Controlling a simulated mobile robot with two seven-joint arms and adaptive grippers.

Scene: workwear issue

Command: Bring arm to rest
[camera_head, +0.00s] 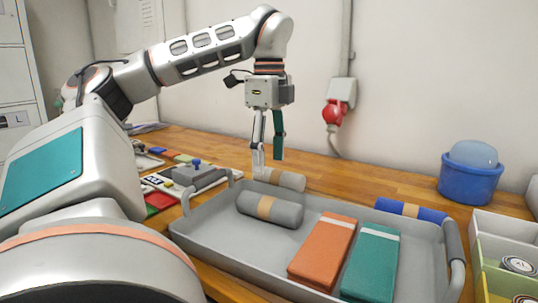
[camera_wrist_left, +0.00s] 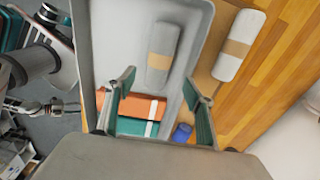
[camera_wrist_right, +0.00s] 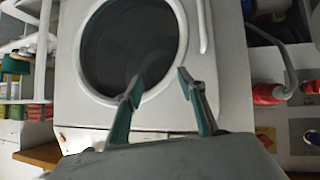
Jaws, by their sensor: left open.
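My left gripper (camera_head: 267,158) hangs fingers down above the far edge of the grey tray (camera_head: 195,243). Its two fingers are apart with nothing between them, as the left wrist view (camera_wrist_left: 160,88) also shows. A light grey roll with a tan band (camera_head: 291,180) lies on the table just beyond the tray, below and near the fingertips. A darker grey roll (camera_head: 285,214) lies in the tray beside an orange folded garment (camera_head: 322,250) and a teal one (camera_head: 371,266). My right gripper (camera_wrist_right: 158,82) shows only in its wrist view, fingers apart and empty.
A blue roll (camera_head: 428,214) lies at the tray's far right corner. A blue tub (camera_head: 470,185) stands behind it, and a divided box (camera_head: 489,286) at right. A grey stamp-like block (camera_head: 194,174) lies left. The right wrist view shows a pale panel with a round dark opening (camera_wrist_right: 112,50).

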